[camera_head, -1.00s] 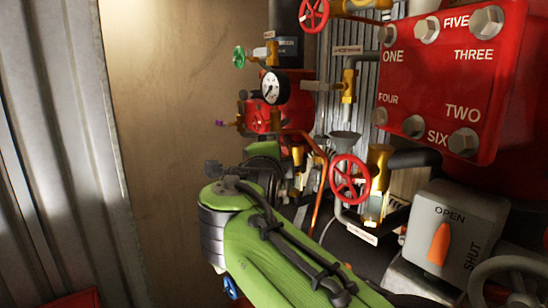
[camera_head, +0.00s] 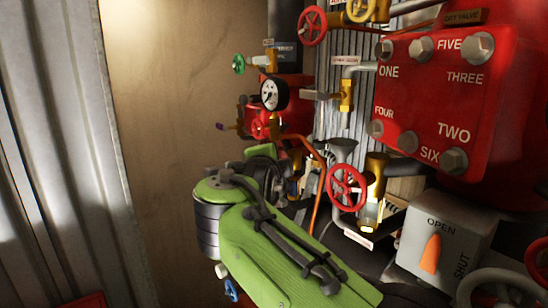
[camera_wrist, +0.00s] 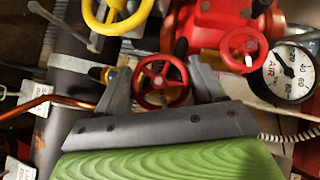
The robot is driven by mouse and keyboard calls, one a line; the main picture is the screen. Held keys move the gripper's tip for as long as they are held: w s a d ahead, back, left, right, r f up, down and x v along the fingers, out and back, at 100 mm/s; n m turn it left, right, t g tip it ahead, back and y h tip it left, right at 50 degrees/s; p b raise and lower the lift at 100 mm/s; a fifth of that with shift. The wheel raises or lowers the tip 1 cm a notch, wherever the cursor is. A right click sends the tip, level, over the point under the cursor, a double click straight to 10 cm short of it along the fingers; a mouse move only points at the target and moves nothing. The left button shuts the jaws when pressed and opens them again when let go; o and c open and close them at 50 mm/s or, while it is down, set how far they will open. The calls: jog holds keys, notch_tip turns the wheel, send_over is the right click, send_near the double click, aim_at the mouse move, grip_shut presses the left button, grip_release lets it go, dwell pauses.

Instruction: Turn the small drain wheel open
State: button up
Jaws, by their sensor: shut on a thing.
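A small red spoked wheel (camera_wrist: 160,83) is between the two grey fingers of my gripper (camera_wrist: 160,78) in the wrist view, with one finger on each side of its rim. The gripper is shut on this wheel. I take it for the drain wheel; no label on it can be read. In the head view my green arm reaches in towards the valves, and it hides the gripper's fingers and the held wheel.
A second red wheel (camera_wrist: 243,50) and a pressure gauge (camera_wrist: 289,72) are at the right. A yellow wheel (camera_wrist: 117,14) is above left. In the head view another red wheel (camera_head: 347,186), a grey OPEN/SHUT box (camera_head: 442,240) and a red bolted plate (camera_head: 450,95) crowd the right.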

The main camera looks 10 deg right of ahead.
jog(key=n+g+p, duration=0.1)
jog(key=g+p, duration=0.1)
jog(key=p, duration=0.1)
jog(key=shift+a+r+n, duration=0.1)
jog(key=shift+r+n, duration=0.05)
jog(key=shift+n, duration=0.15)
jog(key=shift+f+n+g, duration=0.25)
jog(key=shift+n+g, duration=0.75)
jog(key=shift+g, duration=0.6)
jog(key=shift+f+g, duration=0.1)
jog(key=shift+g, duration=0.2)
